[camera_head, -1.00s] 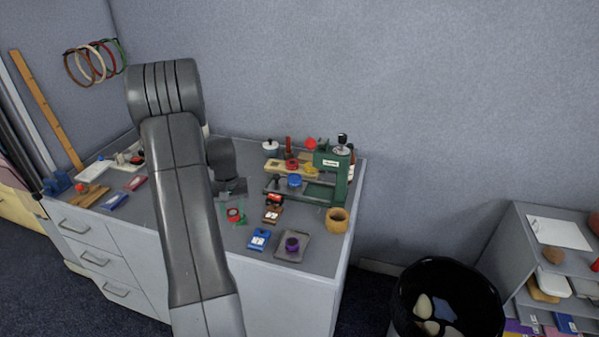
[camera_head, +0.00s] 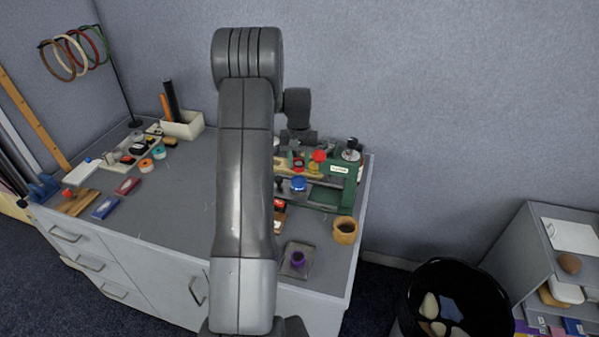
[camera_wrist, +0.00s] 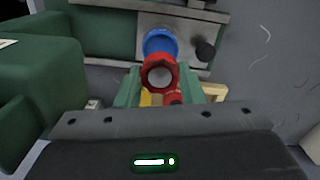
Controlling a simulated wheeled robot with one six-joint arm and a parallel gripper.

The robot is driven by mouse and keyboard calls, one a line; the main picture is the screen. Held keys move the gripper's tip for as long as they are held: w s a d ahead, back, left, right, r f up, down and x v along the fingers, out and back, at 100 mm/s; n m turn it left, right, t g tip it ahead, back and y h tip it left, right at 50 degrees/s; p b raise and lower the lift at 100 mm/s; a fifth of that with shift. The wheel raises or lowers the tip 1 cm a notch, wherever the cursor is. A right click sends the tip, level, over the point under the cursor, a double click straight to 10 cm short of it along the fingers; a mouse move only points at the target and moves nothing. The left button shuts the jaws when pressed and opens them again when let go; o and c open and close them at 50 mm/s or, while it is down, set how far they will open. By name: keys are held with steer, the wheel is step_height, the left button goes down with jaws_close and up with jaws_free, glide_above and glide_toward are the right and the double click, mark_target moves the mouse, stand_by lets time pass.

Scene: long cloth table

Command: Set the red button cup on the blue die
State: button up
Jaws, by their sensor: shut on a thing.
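The red button cup (camera_wrist: 158,74) is held between the green fingertips of my gripper (camera_wrist: 160,87) in the wrist view. Its round open end faces the camera. The blue die (camera_wrist: 160,42) shows just beyond the cup, on the grey plate of the green press, with its lower part covered by the cup. I cannot tell the height gap between them. In the head view the blue die (camera_head: 298,184) sits at the front of the green press (camera_head: 340,180).
A wooden cup (camera_head: 345,230) stands at the table's right front corner. A grey tray with a purple piece (camera_head: 298,259) lies near the front edge. The table's middle left is clear.

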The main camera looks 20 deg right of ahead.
mark_target(298, 183)
step_height(298, 183, down, 5)
steer(key=shift+f+p, duration=0.1)
steer(key=shift+p, duration=0.4)
steer(key=shift+s+a+f+b, duration=0.1)
steer(key=shift+s+f+b, duration=0.1)
steer(key=shift+f+b, duration=0.45)
steer(key=o, duration=0.9)
steer(key=shift+s+a, duration=0.1)
steer(key=shift+s, duration=0.05)
steer(key=shift+o, duration=0.4)
steer(key=shift+w+r+p, duration=0.2)
steer(key=shift+r+p, duration=0.3)
steer(key=shift+r, duration=0.25)
steer(key=r+b, duration=0.1)
steer(key=r, duration=1.1)
steer(key=shift+w+d+b, duration=0.15)
steer(key=shift+d+b, duration=0.05)
steer(key=shift+b, duration=0.15)
